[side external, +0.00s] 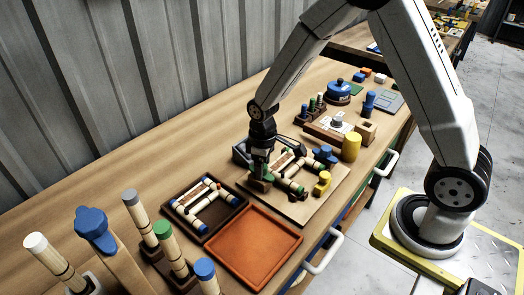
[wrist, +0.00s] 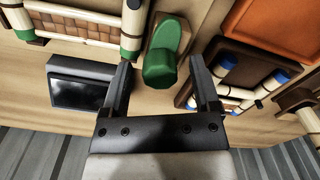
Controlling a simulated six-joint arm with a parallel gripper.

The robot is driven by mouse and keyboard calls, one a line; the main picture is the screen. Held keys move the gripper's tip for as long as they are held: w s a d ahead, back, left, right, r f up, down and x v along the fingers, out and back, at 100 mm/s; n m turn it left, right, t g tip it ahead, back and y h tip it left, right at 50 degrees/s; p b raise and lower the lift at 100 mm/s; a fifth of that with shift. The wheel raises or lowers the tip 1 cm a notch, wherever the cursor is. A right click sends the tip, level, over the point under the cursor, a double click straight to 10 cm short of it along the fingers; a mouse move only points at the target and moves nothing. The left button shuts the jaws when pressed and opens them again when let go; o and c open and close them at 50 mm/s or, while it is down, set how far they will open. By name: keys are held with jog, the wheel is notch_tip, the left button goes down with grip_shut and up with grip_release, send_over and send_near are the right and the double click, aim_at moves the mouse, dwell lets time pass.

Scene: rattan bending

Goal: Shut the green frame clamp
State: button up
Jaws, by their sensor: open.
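The green frame clamp (wrist: 168,42) shows in the wrist view, with a rounded green knob standing toward the camera. My gripper (wrist: 161,64) is open, with one finger on each side of the knob and visible gaps between; nothing is held. In the side view my gripper (side external: 261,170) is low at the near-left part of the work board (side external: 312,207), and it largely hides the green clamp. A rattan frame (wrist: 85,27) with woven strips and green-banded ends lies left of the clamp in the wrist view. Whether the clamp touches the frame is unclear.
A yellow clamp (side external: 322,184) and a blue clamp (side external: 326,155) stand on the board. A dark tray (side external: 205,235) of rattan pieces and an orange tray (side external: 255,246) lie nearby. Upright rattan poles stand at front left.

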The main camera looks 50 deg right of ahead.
grip_shut()
jog(key=shift+m, duration=0.4)
jog(key=m, duration=0.8)
jog(key=shift+a+m, duration=0.15)
jog(key=shift+m, duration=0.15)
jog(key=m, duration=0.4)
jog(key=shift+m, duration=0.3)
jog(key=m, duration=0.4)
jog(key=shift+w+a, duration=0.1)
